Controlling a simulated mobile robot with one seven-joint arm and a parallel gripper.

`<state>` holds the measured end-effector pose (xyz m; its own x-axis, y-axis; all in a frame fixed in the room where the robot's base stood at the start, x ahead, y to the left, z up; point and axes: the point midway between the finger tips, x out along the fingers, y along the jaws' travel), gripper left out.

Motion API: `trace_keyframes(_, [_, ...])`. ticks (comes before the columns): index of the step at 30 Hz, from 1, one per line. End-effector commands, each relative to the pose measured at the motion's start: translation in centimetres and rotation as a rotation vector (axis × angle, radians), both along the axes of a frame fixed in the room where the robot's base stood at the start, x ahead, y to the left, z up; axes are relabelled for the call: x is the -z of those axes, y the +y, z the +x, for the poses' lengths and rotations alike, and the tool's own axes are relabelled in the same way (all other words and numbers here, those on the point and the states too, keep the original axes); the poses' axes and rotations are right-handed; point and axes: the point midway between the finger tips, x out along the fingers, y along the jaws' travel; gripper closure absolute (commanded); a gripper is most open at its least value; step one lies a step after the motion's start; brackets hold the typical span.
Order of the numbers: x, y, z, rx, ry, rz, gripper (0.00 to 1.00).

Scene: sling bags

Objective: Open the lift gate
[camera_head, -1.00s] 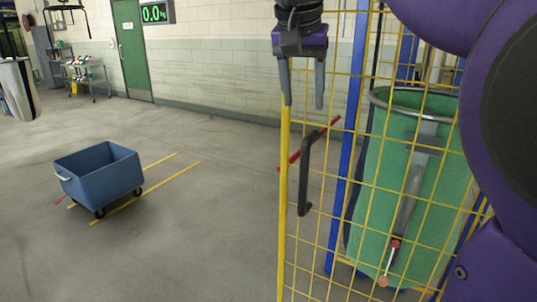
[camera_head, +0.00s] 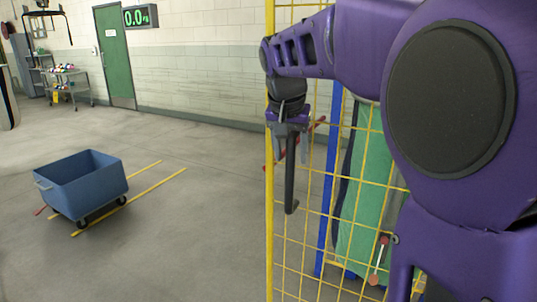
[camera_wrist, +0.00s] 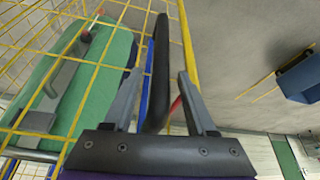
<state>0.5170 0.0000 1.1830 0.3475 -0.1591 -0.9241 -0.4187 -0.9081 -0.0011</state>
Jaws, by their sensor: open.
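The lift gate is a yellow wire-mesh panel (camera_head: 270,230) with a yellow edge post, standing right of centre in the head view. Its dark upright handle (camera_head: 291,185) is on the mesh near that post. My gripper (camera_head: 289,150) points down at the handle's upper part, which it partly hides. In the wrist view my gripper (camera_wrist: 159,73) is open, with the handle (camera_wrist: 160,50) running between its two fingers. Gaps show on both sides, so the fingers look apart from the handle.
A green sling bag (camera_head: 362,190) hangs behind the mesh, beside a blue post (camera_head: 328,200). A blue wheeled cart (camera_head: 82,185) stands on the floor at left, near yellow floor lines. A shelf trolley (camera_head: 68,88) and green door (camera_head: 115,60) are at the back. The floor between is clear.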

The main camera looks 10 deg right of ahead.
Motion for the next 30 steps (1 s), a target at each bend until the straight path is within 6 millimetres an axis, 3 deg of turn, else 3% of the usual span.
trace_keyframes(8, [0.14, -0.04, 0.06, 0.000, 0.000, 0.000, 0.43])
trace_keyframes(18, [0.12, -0.03, 0.05, 0.000, 0.000, 0.000, 1.00])
trace_keyframes(30, [0.09, -0.02, 0.04, 0.000, -0.001, 0.000, 1.00])
